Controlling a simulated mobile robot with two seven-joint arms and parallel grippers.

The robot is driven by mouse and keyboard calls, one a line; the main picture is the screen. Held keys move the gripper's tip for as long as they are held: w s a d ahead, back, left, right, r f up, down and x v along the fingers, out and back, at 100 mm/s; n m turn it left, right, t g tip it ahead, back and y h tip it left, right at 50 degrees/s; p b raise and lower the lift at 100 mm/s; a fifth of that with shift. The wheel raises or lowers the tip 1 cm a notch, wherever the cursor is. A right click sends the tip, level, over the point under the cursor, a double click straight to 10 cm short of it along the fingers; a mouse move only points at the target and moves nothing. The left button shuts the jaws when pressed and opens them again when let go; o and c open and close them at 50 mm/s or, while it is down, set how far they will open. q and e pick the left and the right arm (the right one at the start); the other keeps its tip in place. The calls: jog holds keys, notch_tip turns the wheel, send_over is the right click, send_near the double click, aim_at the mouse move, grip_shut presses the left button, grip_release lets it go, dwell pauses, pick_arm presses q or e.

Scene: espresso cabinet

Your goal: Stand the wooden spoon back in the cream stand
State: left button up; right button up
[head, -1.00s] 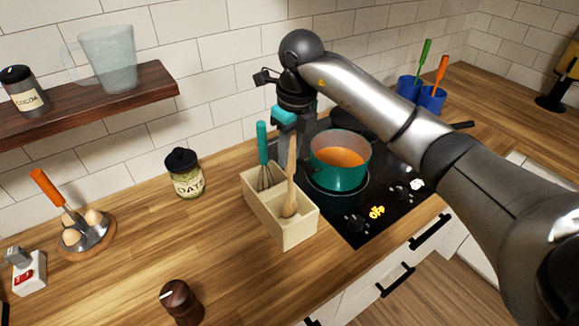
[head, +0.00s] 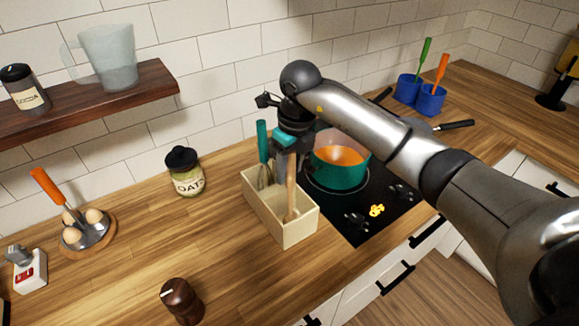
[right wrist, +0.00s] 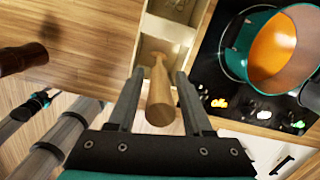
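The cream stand (head: 284,232) is on the counter left of the hob. It also shows in the right wrist view (right wrist: 152,24). The wooden spoon (head: 291,182) is upright, bowl down, in the stand's front compartment. In the right wrist view its handle (right wrist: 160,98) points up between my finger pads. My right gripper (head: 291,150) is above the stand with its fingers either side of the handle; narrow gaps show beside the handle, so it looks open. A whisk with a teal handle (head: 262,140) stands in the back compartment. My left gripper is not in view.
A teal pot (head: 338,175) of orange soup stands on the hob right of the stand. A pan with a black handle (head: 455,125) is behind it. An oats jar (head: 186,173) and a brown mill (head: 181,300) stand left, with clear counter around them.

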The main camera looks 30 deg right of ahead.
jog(key=shift+o, duration=0.4)
jog(key=shift+r, duration=0.1)
jog(key=shift+r, duration=0.2)
jog(key=r, duration=0.4)
jog(key=s+r, duration=0.1)
jog(key=r, duration=0.2)
jog(key=r+b, duration=0.1)
jog(key=r, duration=0.3)
jog(key=shift+s+d+r, duration=0.15)
jog(key=shift+d+r, duration=0.1)
jog(key=shift+r, duration=0.1)
